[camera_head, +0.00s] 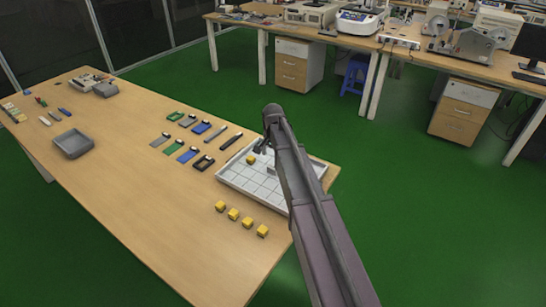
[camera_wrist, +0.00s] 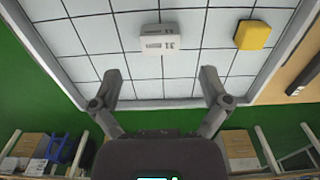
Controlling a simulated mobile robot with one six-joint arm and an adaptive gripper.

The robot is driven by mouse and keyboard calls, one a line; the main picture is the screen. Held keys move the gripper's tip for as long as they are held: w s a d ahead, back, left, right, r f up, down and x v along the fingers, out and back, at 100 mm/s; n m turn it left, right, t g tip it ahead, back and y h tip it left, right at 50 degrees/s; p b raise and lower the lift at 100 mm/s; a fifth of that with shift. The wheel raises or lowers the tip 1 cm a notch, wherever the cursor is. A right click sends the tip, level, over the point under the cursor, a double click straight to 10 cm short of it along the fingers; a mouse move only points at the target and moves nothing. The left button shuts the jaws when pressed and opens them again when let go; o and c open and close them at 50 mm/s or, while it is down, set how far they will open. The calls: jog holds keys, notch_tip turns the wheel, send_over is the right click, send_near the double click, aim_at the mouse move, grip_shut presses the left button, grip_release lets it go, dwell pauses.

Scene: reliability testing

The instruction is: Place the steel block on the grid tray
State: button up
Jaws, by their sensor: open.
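The white grid tray (camera_head: 245,187) lies near the table's right end; its gridded surface fills much of the wrist view (camera_wrist: 95,40). A light grey block with dark markings, apparently the steel block (camera_wrist: 159,38), rests on the tray's grid. It also shows as a small grey shape in the head view (camera_head: 272,170), beside my arm. My gripper (camera_wrist: 160,75) is open and empty over the tray. In the wrist view the block lies beyond the fingertips, roughly centred between them and apart from them. My arm hides part of the tray in the head view (camera_head: 263,150).
A yellow block (camera_wrist: 253,35) also sits on the tray. Several yellow blocks (camera_head: 233,214) stand on the table in front of it. Small boards and tools (camera_head: 188,156) lie left of the tray. A grey bin (camera_head: 73,144) is farther left. The table's front is clear.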

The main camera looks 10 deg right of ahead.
aim_at(273, 167)
notch_tip(273, 167, up, 6)
jog(key=p, duration=0.5)
jog(key=shift+p, duration=0.3)
jog(key=shift+r, duration=0.1)
dwell(0.4)
jog(key=s+n, duration=0.9)
jog(key=s, duration=1.7)
jog(key=shift+s, duration=0.1)
jog(key=c, duration=0.6)
jog(key=shift+o, duration=0.2)
